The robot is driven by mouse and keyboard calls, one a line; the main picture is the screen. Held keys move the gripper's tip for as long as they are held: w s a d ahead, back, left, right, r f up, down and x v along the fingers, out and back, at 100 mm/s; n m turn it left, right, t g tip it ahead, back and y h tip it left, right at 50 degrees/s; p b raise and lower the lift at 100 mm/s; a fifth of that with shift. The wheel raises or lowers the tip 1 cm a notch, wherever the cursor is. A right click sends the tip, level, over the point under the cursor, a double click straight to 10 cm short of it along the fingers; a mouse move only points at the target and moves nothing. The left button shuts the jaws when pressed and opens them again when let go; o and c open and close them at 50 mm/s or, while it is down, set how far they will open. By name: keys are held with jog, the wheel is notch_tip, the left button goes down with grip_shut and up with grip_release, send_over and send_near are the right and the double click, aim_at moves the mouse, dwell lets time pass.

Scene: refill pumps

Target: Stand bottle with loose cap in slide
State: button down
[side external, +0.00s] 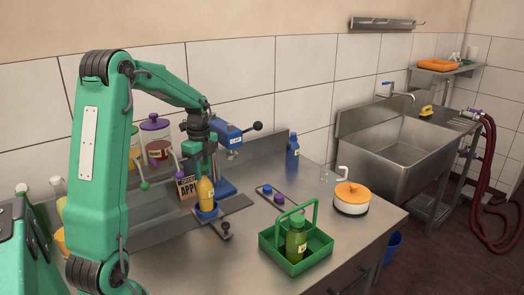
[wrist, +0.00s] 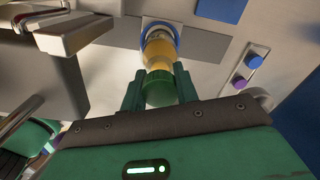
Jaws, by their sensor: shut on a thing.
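An upright orange bottle (side external: 205,189) with a pale label is below my gripper (side external: 206,166). In the wrist view my gripper (wrist: 159,87) is shut on the bottle's top, with a green cap (wrist: 160,92) between the two fingers. The yellow-orange bottle body (wrist: 160,52) shows beyond it. The bottle's foot is at the blue cup of the slide (side external: 208,212), in front of the blue press (side external: 228,138). I cannot tell whether it rests on the cup's floor. The cap's fit is also unclear.
A dark strip with blue and purple caps (side external: 272,195) lies to the right. A green caddy (side external: 300,262) holds a green bottle (side external: 296,238). A blue bottle (side external: 292,150) stands behind, and a pot with an orange lid (side external: 352,196) stands near the counter's right edge.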

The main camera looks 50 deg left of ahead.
jog(key=shift+f, duration=0.55)
dwell(0.5)
jog(key=c, duration=1)
grip_release()
jog(key=shift+r, duration=4.5)
